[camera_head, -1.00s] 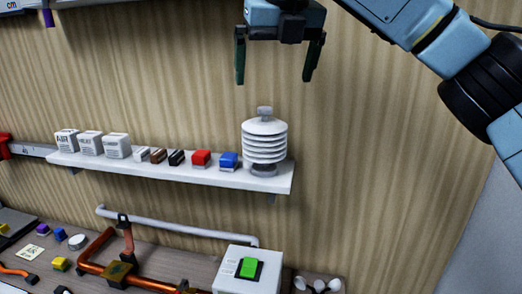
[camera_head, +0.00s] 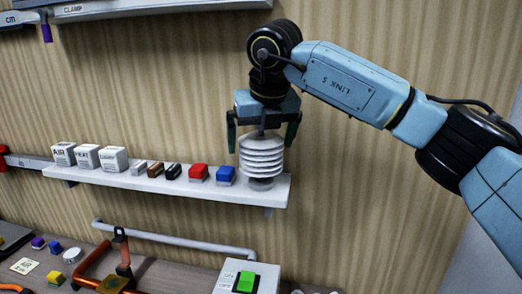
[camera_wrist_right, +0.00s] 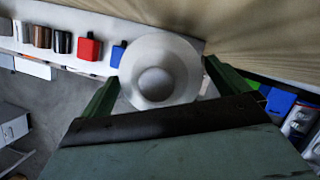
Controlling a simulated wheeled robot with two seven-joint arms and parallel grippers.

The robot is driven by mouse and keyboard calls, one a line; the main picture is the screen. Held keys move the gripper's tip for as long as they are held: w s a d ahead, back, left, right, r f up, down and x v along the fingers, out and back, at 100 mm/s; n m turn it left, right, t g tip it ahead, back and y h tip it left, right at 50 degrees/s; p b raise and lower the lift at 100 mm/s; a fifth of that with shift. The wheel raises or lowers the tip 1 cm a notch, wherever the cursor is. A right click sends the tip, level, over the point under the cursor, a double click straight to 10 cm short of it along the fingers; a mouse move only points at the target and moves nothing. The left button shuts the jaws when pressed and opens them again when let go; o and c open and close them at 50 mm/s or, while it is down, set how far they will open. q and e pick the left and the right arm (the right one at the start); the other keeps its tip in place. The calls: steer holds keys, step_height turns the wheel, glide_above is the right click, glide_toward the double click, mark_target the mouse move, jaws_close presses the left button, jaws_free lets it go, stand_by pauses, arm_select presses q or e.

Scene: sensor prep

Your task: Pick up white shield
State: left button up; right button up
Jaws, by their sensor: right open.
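The white shield (camera_head: 262,156) is a stack of white ribbed discs on a grey foot, upright at the right end of the wall shelf. My right gripper (camera_head: 262,140) is above it, pointing down, with one finger on each side of its upper part. The jaws are open and wider than the shield's top. In the right wrist view the shield (camera_wrist_right: 160,72) shows from above as a round white disc with a knob, between the two green fingers (camera_wrist_right: 160,85). Whether the fingers touch it cannot be told. My left gripper is not in view.
The white shelf (camera_head: 120,178) also holds a blue block (camera_head: 226,174), a red block (camera_head: 198,172), several small blocks and white labelled cubes (camera_head: 87,157). A white pipe (camera_head: 175,238) runs below. A box with a green switch (camera_head: 246,281) stands on the bench.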

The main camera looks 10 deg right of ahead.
steer(key=shift+x, duration=0.75)
steer(key=c, duration=0.9)
steer(key=shift+r, duration=0.1)
steer(key=shift+c, duration=0.2)
